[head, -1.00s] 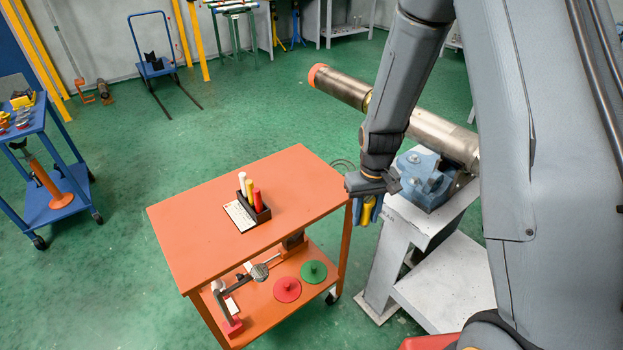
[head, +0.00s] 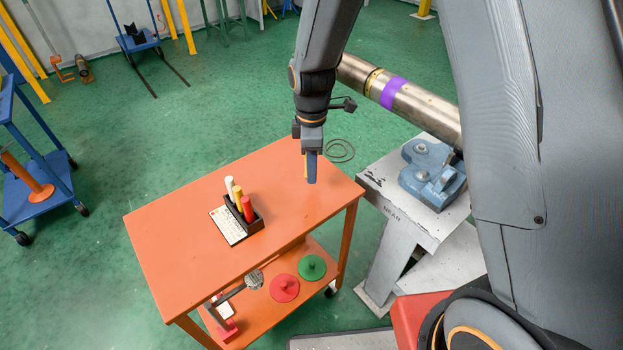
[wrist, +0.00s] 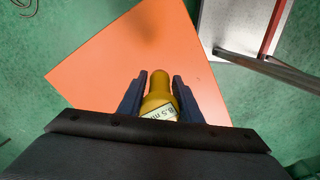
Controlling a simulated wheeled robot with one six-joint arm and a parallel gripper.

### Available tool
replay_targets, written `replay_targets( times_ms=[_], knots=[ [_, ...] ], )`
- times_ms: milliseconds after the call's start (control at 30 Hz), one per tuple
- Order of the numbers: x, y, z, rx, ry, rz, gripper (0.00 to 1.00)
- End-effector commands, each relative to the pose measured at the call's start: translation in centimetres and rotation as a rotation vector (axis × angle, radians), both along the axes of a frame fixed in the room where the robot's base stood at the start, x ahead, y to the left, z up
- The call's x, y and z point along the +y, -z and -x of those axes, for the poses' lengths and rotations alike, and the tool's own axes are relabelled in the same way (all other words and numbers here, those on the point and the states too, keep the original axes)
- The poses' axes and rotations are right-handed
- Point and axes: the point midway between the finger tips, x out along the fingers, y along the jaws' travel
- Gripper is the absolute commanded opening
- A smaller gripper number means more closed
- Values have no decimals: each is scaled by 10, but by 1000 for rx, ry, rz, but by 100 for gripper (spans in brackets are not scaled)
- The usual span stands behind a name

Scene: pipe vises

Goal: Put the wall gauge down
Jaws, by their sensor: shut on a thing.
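The wall gauge (wrist: 158,90) is a yellow, round-ended piece with a white label reading about "8.5 m". My gripper (head: 311,172) points down over the far right part of the orange cart's top (head: 275,235). It is shut on the gauge. In the wrist view the gauge sits between the two dark blue fingers, its rounded end towards the orange top. I cannot tell how far the gauge is above the top.
A black holder (head: 250,222) with white, yellow and red markers stands on the cart's top beside a printed card (head: 228,226). Red (head: 284,288) and green (head: 311,267) discs lie on the lower shelf. A blue vise (head: 432,175) with a pipe (head: 425,108) stands right. The top around my gripper is clear.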

Motion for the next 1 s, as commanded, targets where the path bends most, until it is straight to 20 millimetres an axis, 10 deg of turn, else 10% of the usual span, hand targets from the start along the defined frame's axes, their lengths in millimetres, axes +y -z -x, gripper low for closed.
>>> replay_targets(
  times_ms=[500,933,967,1000],
  knots=[
    [0,51,0,0,3,0,6],
    [0,57,0,-1,3,0,6],
    [0,57,0,-1,3,0,35],
    [0,57,0,-1,3,-1,42]
  ],
)
